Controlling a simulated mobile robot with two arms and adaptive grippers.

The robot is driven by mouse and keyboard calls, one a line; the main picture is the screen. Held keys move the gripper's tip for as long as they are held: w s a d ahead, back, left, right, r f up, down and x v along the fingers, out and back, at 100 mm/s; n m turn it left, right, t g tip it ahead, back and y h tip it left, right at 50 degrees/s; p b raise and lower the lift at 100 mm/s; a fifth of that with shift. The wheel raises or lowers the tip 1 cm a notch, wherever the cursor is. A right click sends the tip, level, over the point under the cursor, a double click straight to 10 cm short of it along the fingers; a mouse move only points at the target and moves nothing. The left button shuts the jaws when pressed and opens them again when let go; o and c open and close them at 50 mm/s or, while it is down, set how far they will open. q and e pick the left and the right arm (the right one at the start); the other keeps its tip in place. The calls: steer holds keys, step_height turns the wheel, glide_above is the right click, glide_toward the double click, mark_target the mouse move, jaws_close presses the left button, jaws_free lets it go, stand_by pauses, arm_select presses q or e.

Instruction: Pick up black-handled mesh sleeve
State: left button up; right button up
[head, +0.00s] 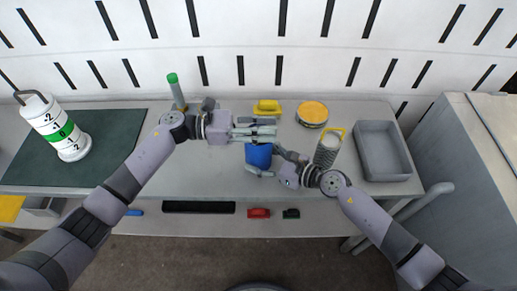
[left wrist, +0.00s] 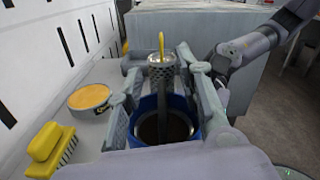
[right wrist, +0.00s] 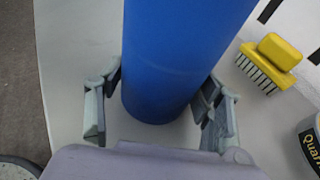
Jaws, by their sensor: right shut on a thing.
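A blue cylinder (head: 258,155) stands on the table below the left gripper. In the left wrist view its open top (left wrist: 193,133) shows a dark inside. A narrow black handle (left wrist: 162,120) stands up in it; the mesh part of that sleeve is hidden. My left gripper (head: 262,134) is open above the cylinder, its fingers on both sides of the black handle in its wrist view (left wrist: 162,85). My right gripper (head: 284,163) is shut on the blue cylinder, which fills the space between its fingers (right wrist: 160,105).
A yellow-handled mesh sleeve (head: 326,153) stands right of the right gripper, near a grey tray (head: 383,176). A round yellow-topped tin (head: 312,113) and a yellow brush (head: 267,107) are behind. A green-topped tube (head: 175,88) stands by the left wrist.

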arm_select(q)
steer(key=shift+c, duration=0.5)
jaws_close()
stand_by(0.7)
